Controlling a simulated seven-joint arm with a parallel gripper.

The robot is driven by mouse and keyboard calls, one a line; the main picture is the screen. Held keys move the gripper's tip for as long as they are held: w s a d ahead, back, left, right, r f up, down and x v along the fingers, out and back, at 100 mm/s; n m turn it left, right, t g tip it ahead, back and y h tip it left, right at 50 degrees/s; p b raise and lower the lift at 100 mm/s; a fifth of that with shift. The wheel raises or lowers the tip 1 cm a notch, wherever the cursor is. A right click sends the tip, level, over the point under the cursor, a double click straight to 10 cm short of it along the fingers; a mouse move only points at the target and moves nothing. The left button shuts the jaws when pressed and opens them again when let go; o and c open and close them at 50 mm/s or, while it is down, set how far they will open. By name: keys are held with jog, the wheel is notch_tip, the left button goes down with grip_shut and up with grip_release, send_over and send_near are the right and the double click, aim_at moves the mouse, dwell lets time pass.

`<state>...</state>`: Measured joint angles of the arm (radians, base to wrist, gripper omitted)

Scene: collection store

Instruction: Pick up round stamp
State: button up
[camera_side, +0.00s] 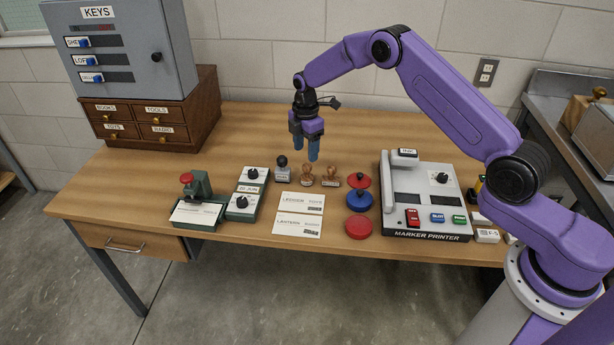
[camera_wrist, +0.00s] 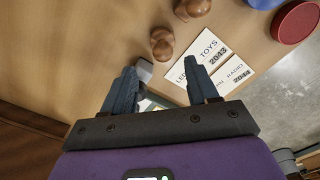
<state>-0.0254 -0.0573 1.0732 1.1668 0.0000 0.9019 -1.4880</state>
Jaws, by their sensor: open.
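Two wooden-handled stamps stand on the table behind the cards. The left one, which looks like the round stamp (camera_side: 307,177), has a small base; the right one (camera_side: 330,180) has a wider base. In the wrist view the round stamp (camera_wrist: 162,44) shows as a brown knob just beyond my fingertips, with the other wooden stamp (camera_wrist: 192,8) at the top edge. Their bases are hard to see there. My gripper (camera_side: 306,153) points down above and behind the stamps, empty. In the wrist view its fingers (camera_wrist: 163,75) stand wide apart.
A black-handled stamp (camera_side: 283,171) stands just left of the round stamp. Cards (camera_side: 299,203) lie in front; red and blue round pads (camera_side: 359,201) and a marker printer (camera_side: 425,220) are to the right. Green devices (camera_side: 240,208) are left. The table behind is clear.

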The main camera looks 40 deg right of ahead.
aim_at(307, 164)
jog(key=shift+s+f, duration=0.2)
jog(key=shift+f, duration=3.05)
jog(key=shift+c, duration=0.3)
grip_shut()
